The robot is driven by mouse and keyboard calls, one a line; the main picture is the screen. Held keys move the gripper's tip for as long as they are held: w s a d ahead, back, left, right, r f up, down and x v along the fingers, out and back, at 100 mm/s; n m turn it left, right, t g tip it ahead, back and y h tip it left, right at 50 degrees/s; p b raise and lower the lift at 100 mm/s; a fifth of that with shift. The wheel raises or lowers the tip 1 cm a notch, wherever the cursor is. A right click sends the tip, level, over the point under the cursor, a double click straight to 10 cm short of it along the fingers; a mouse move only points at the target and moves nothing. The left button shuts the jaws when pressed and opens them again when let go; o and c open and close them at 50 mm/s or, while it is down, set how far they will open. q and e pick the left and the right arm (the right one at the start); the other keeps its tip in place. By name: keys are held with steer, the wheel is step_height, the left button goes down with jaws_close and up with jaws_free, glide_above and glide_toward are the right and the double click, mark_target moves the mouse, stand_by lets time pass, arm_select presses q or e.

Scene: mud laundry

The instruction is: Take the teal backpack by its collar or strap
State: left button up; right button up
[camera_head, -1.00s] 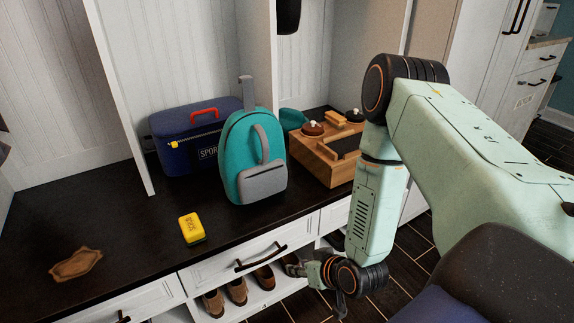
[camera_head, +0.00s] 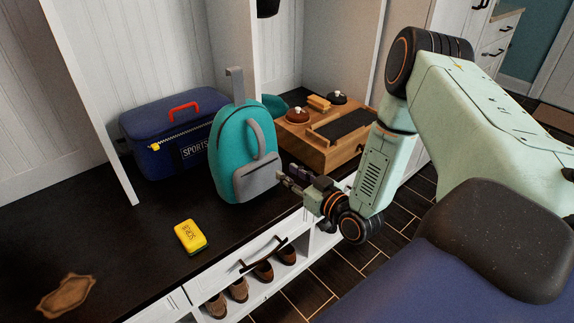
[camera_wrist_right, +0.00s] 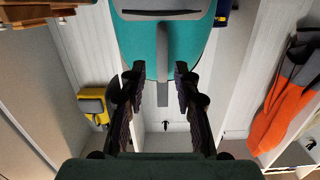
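The teal backpack (camera_head: 230,150) stands upright on the dark bench top. It has a grey front pocket, a curved grey strap (camera_head: 262,138) on its front and a grey collar loop (camera_head: 236,85) at its top. My right gripper (camera_head: 286,178) is open and empty, just right of the backpack's lower front, apparently apart from it. In the right wrist view the open fingers (camera_wrist_right: 157,76) frame the backpack (camera_wrist_right: 165,50), whose grey strap (camera_wrist_right: 163,75) lies between them in the picture. How far the strap is from the fingers is unclear. My left gripper is not in view.
A blue sports bag (camera_head: 180,135) stands left of the backpack, a wooden box (camera_head: 335,140) behind right. Shoes (camera_head: 238,290) sit below. The front-left bench top is mostly clear.

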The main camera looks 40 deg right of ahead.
mark_target(263, 147)
steer(key=shift+n+t, duration=0.3)
steer(key=shift+t, duration=0.3)
steer(key=w+b, duration=0.2)
steer(key=w, duration=0.1)
steer(key=w+r+b, duration=0.1)
steer(key=w+b, duration=0.1)
steer(key=w, duration=0.2)
steer(key=w+a+b, duration=0.1)
steer(key=w+b, duration=0.1)
steer(key=w, duration=0.1)
steer(key=shift+w+r, duration=0.3)
steer(key=shift+r, duration=0.1)
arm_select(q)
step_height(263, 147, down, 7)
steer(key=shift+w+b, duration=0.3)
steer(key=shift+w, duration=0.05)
arm_select(e)
steer(key=shift+w+r, duration=0.15)
steer(key=shift+w, duration=0.7)
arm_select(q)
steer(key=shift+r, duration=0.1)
arm_select(e)
jaws_close()
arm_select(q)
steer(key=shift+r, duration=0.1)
arm_select(e)
steer(key=shift+r, duration=0.15)
